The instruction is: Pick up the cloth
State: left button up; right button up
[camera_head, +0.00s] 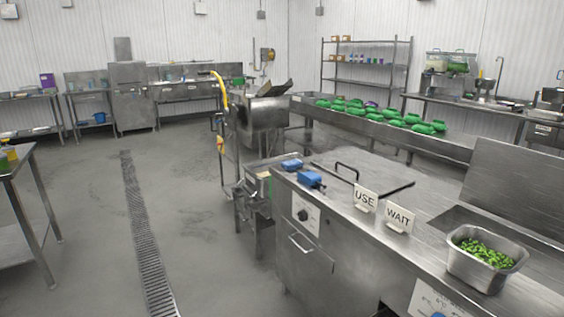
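Two small blue items lie on the near left end of the steel counter (350,215). One blue item (291,164) is at the counter's back left corner, and the other blue item (309,179) is just in front and to the right of it. Either may be a folded cloth; they are too small to tell for sure. Neither of my grippers shows in this view.
White signs reading USE (365,198) and WAIT (399,217) stand on the counter. A steel pan (487,277) of green pieces sits at its right. A dark handle (346,171) rises behind the blue items. Open floor (80,200) lies to the left.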

aim_at(295, 163)
jog(key=i+j+u, duration=0.2)
jog(key=i+u, duration=0.2)
jog(key=i, duration=0.4)
jog(key=i+u, duration=0.35)
jog(key=i, duration=0.45)
jog(key=i+z, duration=0.35)
jog(key=i, duration=0.15)
jog(key=i+j+z, duration=0.3)
jog(key=i, duration=0.2)
jog(key=i+l, duration=0.05)
jog(key=l, duration=0.05)
